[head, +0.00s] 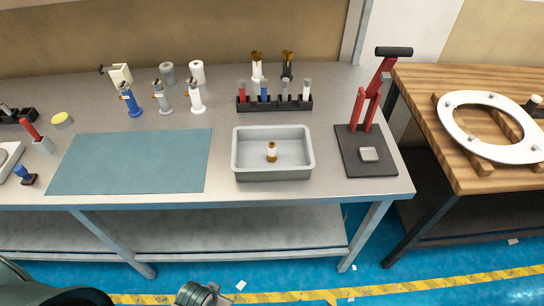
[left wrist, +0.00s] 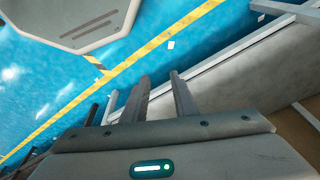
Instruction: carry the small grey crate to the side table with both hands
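The small grey crate (head: 272,174) stands upright on the grey workbench, right of the blue-green mat. A small white and brass part (head: 271,151) stands inside it. The side table (head: 470,180) with a wooden top is at the right, past a gap beside the bench. My left gripper (left wrist: 160,78) shows in the left wrist view with its two fingers apart and nothing between them, above the blue floor and near a long grey edge. Part of my arm shows at the bottom of the head view, away from the crate. My right gripper is in neither view.
A red lever press (head: 369,110) stands right of the crate, between it and the side table. A black rack (head: 274,103) with several cylinders is behind the crate. A white ring (head: 448,119) lies on the side table. The blue-green mat (head: 133,163) is bare.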

